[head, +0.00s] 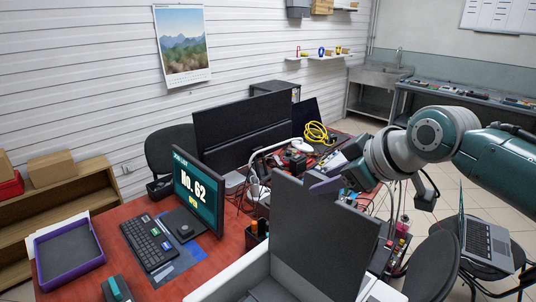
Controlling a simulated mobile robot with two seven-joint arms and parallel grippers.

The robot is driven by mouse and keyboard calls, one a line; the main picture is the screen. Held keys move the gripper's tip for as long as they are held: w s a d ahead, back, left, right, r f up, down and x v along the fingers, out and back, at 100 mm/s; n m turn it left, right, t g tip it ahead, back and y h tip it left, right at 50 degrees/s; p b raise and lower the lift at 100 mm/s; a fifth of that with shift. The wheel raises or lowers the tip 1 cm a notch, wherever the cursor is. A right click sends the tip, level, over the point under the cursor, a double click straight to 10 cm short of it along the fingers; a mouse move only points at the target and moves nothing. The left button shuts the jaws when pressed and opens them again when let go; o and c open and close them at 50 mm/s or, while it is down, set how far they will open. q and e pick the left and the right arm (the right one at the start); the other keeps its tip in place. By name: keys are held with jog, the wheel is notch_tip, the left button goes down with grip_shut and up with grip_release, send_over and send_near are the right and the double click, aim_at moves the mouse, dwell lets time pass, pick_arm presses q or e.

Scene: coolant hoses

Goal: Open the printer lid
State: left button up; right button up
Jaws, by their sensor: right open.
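A large dark grey flat panel (325,235) stands steeply tilted at the bottom middle, with a pale casing edge (235,278) to its left. It may be the printer with its lid raised, but I cannot tell for sure. My right gripper (322,185) comes in from the right, just behind the panel's top edge in the picture. It is open, and its fingertips are partly hidden and small. I cannot tell whether it touches the panel. My left gripper is not in view.
The red desk (130,213) holds a screen reading "No. 62" (198,190), a keyboard (148,242) and a purple-rimmed tray (70,252). Cables and a yellow coil (318,132) clutter the back. A chair (434,268) and a laptop (487,245) stand at right.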

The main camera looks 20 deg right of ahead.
jog(key=v, duration=0.8)
jog(key=shift+s+r+b, duration=0.25)
jog(key=shift+s+b, duration=0.05)
jog(key=shift+s, duration=0.05)
jog(key=s+a+f+m+g+h, duration=0.1)
jog(key=s+a+f+m+g, duration=0.25)
jog(key=s, duration=0.85)
jog(key=s+a+f+g, duration=0.2)
jog(key=s+a+f, duration=0.35)
jog(key=s, duration=0.55)
notch_tip(320, 180, up, 19)
jog(key=p, duration=1.7)
jog(key=shift+a+f+p, duration=0.15)
jog(key=shift+a+p, duration=0.2)
jog(key=shift+p, duration=0.05)
